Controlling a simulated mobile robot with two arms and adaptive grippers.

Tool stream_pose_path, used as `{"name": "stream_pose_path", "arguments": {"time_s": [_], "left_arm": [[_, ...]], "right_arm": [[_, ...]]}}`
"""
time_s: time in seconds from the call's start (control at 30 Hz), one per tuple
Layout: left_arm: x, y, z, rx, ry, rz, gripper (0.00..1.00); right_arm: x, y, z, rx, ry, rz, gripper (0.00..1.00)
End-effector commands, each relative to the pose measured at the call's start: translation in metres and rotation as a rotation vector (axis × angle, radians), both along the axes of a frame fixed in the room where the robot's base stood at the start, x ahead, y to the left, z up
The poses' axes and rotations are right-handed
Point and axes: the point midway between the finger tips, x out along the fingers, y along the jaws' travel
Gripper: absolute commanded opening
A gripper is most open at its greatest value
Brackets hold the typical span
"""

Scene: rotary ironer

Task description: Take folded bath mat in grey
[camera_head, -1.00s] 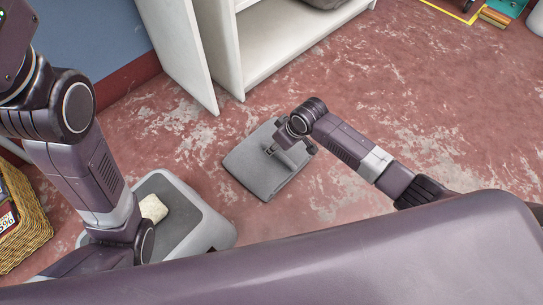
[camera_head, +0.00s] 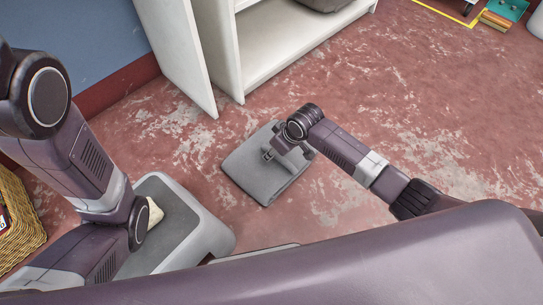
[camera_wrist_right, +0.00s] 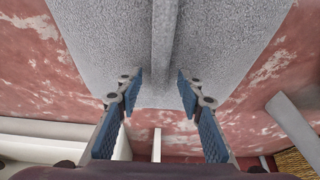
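The folded grey bath mat (camera_head: 262,182) lies flat on the red floor in the middle of the head view. My right gripper (camera_head: 268,154) is over its upper part, and my wrist covers some of it. In the right wrist view the mat (camera_wrist_right: 105,40) fills the top, with a raised fold running down its middle. The two blue-padded fingers of my right gripper (camera_wrist_right: 159,88) are spread apart on either side of this fold, with nothing clamped. I cannot tell whether they touch the mat. My left arm shows at the left, but its gripper is out of view.
A grey stool (camera_head: 205,230) with a cream object (camera_head: 155,212) on it stands at the lower left, partly behind my left arm. A wicker basket (camera_head: 22,225) is at the left edge. A white shelf (camera_head: 270,60) stands behind the mat.

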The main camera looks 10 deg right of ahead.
Motion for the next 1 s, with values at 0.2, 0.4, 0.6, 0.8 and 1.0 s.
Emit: {"name": "stream_pose_path", "arguments": {"time_s": [0.2,0.4,0.6,0.8,1.0], "left_arm": [[0.0051,0.0,-0.0018,0.0,0.015,0.0,0.4],[0.0072,-0.0005,-0.0023,0.002,0.02,0.001,0.4],[0.0069,-0.0005,-0.002,0.002,0.018,0.001,0.4],[0.0059,-0.0005,-0.0015,0.002,0.015,0.001,0.4],[0.0055,-0.0003,-0.0012,0.002,0.014,0.001,0.4]], "right_arm": [[-0.0002,0.0002,-0.0012,0.0,0.0,0.0,0.24],[-0.0002,-0.0001,-0.0013,0.0,0.0,0.0,0.02],[-0.0001,-0.0002,-0.0013,0.0,0.0,0.0,0.0],[-0.0002,-0.0002,-0.0012,0.0,0.0,0.0,0.0],[0.0011,0.0002,0.0003,0.001,-0.003,0.0,0.0]]}}
